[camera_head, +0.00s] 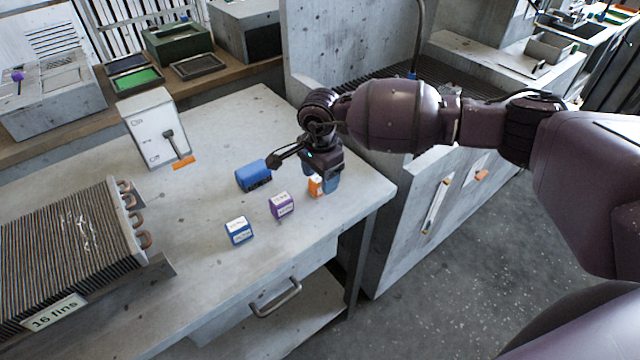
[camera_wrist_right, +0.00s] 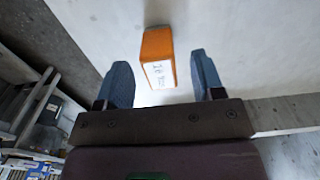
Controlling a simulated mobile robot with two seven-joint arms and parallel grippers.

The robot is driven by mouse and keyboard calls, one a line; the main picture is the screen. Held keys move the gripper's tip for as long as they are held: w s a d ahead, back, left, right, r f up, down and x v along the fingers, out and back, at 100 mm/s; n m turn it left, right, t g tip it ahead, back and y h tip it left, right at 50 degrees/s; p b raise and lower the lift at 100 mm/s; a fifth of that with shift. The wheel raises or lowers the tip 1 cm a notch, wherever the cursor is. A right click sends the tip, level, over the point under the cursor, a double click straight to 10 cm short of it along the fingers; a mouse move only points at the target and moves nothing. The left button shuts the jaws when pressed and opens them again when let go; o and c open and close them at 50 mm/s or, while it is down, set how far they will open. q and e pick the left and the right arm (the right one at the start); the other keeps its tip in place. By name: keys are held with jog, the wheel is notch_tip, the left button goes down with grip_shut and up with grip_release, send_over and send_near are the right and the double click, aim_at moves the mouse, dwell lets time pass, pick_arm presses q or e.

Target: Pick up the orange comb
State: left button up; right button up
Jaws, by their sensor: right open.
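The orange comb (camera_head: 315,187) is a small block with a white label, on the grey table near its right edge. In the right wrist view the orange comb (camera_wrist_right: 157,45) lies between and slightly beyond the fingertips, label facing the camera. My right gripper (camera_head: 323,181) points down over it, partly hiding it in the head view. In the right wrist view its two blue-grey fingers (camera_wrist_right: 160,68) are spread, with a visible gap on each side of the comb. My left gripper is out of view.
A purple labelled block (camera_head: 281,206), a blue labelled block (camera_head: 239,231) and a blue rounded object (camera_head: 254,175) are nearby. A finned coil (camera_head: 75,255) marked "16 fins" sits at left, a white box (camera_head: 153,128) behind. The table's front middle is clear.

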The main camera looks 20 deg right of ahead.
notch_tip(320, 180, down, 2)
jog(key=shift+f, duration=0.25)
jog(key=c, duration=1)
jog(key=shift+r, duration=0.1)
notch_tip(320, 180, up, 20)
jog(key=shift+f, duration=0.1)
